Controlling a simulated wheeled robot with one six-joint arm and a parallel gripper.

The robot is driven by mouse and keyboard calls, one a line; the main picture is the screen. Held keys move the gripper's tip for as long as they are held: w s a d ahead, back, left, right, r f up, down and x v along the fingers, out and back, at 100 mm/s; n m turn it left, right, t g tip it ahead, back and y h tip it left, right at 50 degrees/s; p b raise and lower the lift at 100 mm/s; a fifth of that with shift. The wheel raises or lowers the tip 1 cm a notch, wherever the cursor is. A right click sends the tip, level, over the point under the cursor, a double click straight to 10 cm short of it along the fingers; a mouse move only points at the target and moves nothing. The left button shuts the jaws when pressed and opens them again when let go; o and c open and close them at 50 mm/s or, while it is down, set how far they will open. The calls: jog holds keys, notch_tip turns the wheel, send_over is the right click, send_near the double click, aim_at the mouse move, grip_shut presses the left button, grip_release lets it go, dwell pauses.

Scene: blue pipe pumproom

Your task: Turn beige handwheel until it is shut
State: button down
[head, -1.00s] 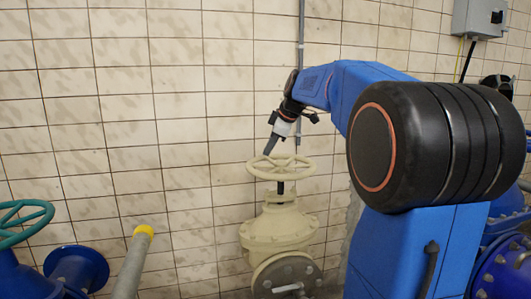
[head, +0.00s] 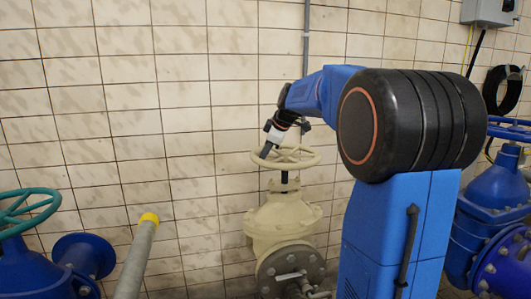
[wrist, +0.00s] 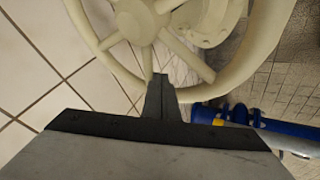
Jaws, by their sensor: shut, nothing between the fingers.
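The beige handwheel (head: 291,167) sits level on top of a beige valve (head: 284,222) in front of the tiled wall. My gripper (head: 264,153) points down at the left part of its rim in the head view. In the wrist view the handwheel (wrist: 262,58) fills the upper part, with its hub (wrist: 137,20) and spokes showing. My gripper (wrist: 161,82) is shut, with its two dark fingers together and nothing between them.
A teal handwheel (head: 45,208) on a blue valve is at the left. A grey pipe with a yellow cap (head: 149,218) stands left of the beige valve. A blue valve (head: 497,185) is at the right. A vertical conduit (head: 306,60) runs up the wall behind.

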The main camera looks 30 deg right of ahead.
jog(key=shift+w+m+h, duration=0.3)
jog(key=shift+w+m, duration=0.1)
jog(key=shift+m, duration=0.2)
jog(key=w+d+m+h, duration=0.2)
jog(key=w+d+m, duration=0.1)
jog(key=w+d, duration=0.1)
jog(key=shift+w, duration=0.7)
dwell(0.7)
jog(key=shift+w+d+r, duration=0.15)
jog(key=shift+d, duration=0.05)
dwell(0.4)
jog(key=shift+a+r, duration=0.1)
jog(key=shift+r, duration=0.05)
